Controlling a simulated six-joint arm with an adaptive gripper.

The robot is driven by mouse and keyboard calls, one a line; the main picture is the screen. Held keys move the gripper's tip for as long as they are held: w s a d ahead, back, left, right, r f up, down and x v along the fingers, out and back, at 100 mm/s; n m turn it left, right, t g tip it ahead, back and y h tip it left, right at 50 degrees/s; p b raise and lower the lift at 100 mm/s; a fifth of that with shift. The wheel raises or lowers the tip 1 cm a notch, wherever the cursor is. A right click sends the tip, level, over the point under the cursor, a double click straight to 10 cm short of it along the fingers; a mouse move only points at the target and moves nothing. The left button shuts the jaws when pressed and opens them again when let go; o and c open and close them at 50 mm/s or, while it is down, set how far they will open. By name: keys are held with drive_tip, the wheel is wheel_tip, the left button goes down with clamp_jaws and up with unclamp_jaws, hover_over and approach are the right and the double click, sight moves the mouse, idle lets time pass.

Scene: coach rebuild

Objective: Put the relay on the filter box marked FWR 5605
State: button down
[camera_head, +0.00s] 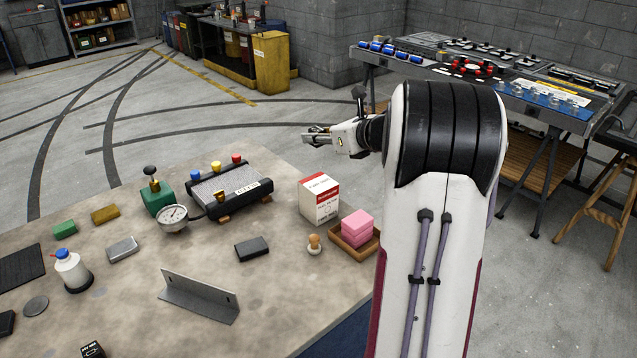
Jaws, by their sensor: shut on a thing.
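A white and red carton (320,199) stands upright on the near table, right of centre. It looks like a filter box, but its print is too small to read surely. My gripper (317,134) is in the air beyond and above the carton, pointing left. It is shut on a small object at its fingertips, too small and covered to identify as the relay. A small black block with white marks (92,350) lies at the table's front left edge, partly cut off. I cannot tell whether it is a relay.
A wooden tray with pink blocks (355,236) and a small wooden-topped stamp (314,243) stand close to the carton. A grey device with coloured knobs (229,190), a gauge (173,217) and an angle bracket (198,296) are left. My arm hides the table's right side.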

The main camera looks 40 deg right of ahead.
drive_tip(key=shift+s+f, duration=0.15)
drive_tip(key=shift+f, duration=0.3)
drive_tip(key=shift+d, duration=0.1)
drive_tip(key=shift+f, duration=0.1)
hover_over(319, 182)
drive_tip(key=shift+f, duration=3.1)
drive_tip(key=shift+f, duration=1.85)
drive_tip(key=shift+f, duration=0.15)
drive_tip(key=c, duration=1.8)
unclamp_jaws()
